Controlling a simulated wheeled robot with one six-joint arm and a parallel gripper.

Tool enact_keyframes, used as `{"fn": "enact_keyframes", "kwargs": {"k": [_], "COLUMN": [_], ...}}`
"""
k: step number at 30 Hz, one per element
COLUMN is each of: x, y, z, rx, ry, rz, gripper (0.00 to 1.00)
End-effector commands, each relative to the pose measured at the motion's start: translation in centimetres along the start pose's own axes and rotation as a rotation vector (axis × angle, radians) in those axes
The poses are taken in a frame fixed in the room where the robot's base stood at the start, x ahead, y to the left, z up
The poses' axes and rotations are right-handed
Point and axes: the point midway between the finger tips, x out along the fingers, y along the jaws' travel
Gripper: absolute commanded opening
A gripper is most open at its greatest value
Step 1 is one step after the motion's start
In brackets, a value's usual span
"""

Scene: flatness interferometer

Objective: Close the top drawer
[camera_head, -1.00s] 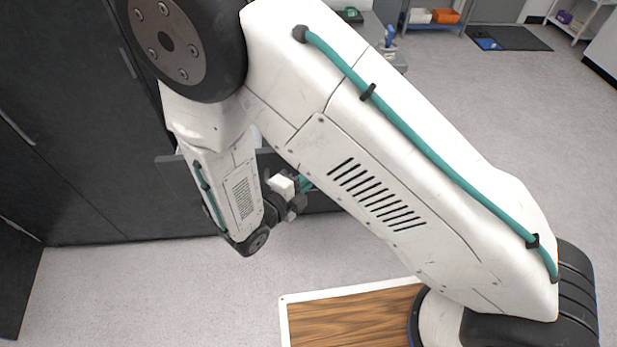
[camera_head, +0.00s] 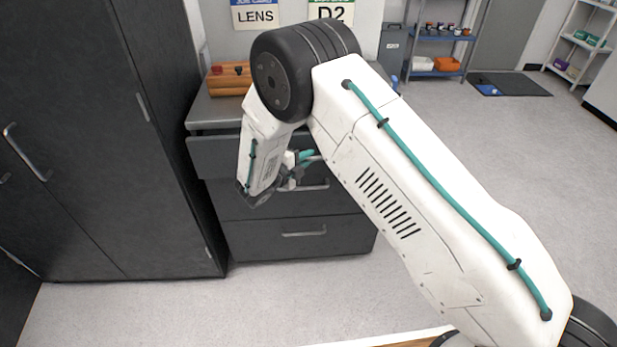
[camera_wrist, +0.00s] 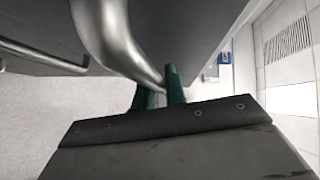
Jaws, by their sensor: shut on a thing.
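The dark grey drawer cabinet (camera_head: 290,238) stands at the centre left of the head view. Its top drawer (camera_head: 213,157) juts out past the drawer fronts below it, so it is partly open. My gripper (camera_head: 308,157) is at the front of this drawer, partly hidden by my arm. In the wrist view, the green fingertips of my gripper (camera_wrist: 160,92) are shut on the curved metal handle (camera_wrist: 108,38) of the top drawer. The drawer's inside is hidden.
Two lower drawers with bar handles look shut. A wooden block (camera_head: 228,80) with red and dark parts sits on the cabinet top. Tall dark cupboards (camera_head: 100,150) stand close on the left.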

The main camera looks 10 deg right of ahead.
Motion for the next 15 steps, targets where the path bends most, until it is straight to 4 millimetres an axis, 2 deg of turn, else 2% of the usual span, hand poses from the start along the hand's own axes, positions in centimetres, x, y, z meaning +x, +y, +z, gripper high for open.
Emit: {"fn": "enact_keyframes", "kwargs": {"k": [1,6,15], "x": [0.8,2.3,3.1], "y": [-0.2,-0.7,-0.9], "z": [0.7,2.3,3.2], "rx": [0.003,0.001,0.0], "ry": [0.001,0.0,-0.002], "rz": [0.001,0.0,0.0], "gripper": [0.0,0.0,0.0]}}
